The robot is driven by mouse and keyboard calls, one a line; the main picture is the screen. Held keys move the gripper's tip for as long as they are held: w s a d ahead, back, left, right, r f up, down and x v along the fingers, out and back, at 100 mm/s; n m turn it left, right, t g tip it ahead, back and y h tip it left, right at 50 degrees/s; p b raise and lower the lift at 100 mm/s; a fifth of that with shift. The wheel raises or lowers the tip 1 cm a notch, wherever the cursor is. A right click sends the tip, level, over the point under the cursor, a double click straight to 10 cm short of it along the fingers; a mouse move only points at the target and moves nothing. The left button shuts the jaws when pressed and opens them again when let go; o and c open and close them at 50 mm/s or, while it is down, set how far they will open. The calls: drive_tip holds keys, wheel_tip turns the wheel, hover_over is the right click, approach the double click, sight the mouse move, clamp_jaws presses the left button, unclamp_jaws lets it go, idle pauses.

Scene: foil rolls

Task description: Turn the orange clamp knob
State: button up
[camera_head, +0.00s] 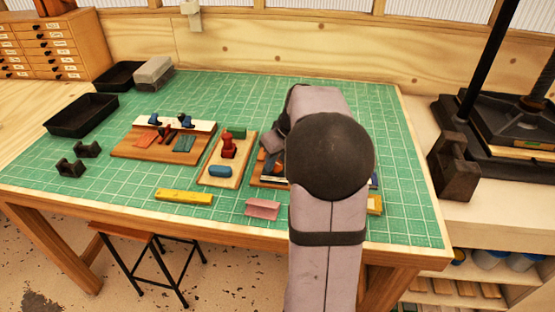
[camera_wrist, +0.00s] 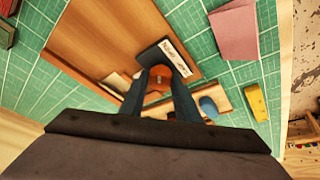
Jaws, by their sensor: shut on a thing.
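The orange clamp knob (camera_wrist: 157,86) shows in the wrist view between the two dark blue fingers of my gripper (camera_wrist: 160,75). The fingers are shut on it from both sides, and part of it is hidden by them. Just past the fingertips is a dark block with a white printed label (camera_wrist: 176,57), on a brown wooden board (camera_wrist: 100,35). In the head view, my arm covers most of this board, and the knob's grip cannot be made out clearly there.
A board with a red fixture (camera_head: 229,147) and blue block (camera_head: 220,171) stands left of my arm. A pink channel piece (camera_head: 262,209) and yellow bar (camera_head: 184,196) lie near the front edge. Farther left are another fixture board (camera_head: 120,145) and black trays (camera_head: 83,115).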

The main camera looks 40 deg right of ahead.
drive_tip(key=m+h, duration=0.1)
drive_tip(key=m, duration=0.2)
drive_tip(key=m+h+p, duration=0.1)
drive_tip(key=m, duration=0.1)
drive_tip(key=shift+w+a+m+g, duration=0.2)
drive_tip(key=shift+m+g, duration=0.1)
drive_tip(key=shift+m, duration=0.1)
drive_tip(key=m+g+h, duration=0.1)
drive_tip(key=m, duration=0.2)
drive_tip(key=m+b, duration=0.1)
drive_tip(key=m, duration=0.2)
drive_tip(key=shift+w+a+f+g+h, duration=0.1)
drive_tip(key=shift+g+h, duration=0.3)
drive_tip(key=m+g, duration=0.1)
drive_tip(key=m, duration=0.2)
drive_tip(key=m+g, duration=0.1)
drive_tip(key=m, duration=0.1)
drive_tip(key=shift+w+m, duration=0.2)
drive_tip(key=shift+m, duration=0.2)
drive_tip(key=shift+w+m+g+p, duration=0.1)
drive_tip(key=shift+m+g+p, duration=0.45)
drive_tip(key=shift+m, duration=0.75)
drive_tip(key=shift+m+g+p, duration=0.55)
drive_tip(key=shift+m, duration=0.75)
drive_tip(key=o, duration=1)
drive_tip(key=shift+o, duration=0.2)
drive_tip(key=v, duration=0.7)
drive_tip(key=shift+r+b, duration=0.3)
drive_tip(key=shift+b, duration=0.05)
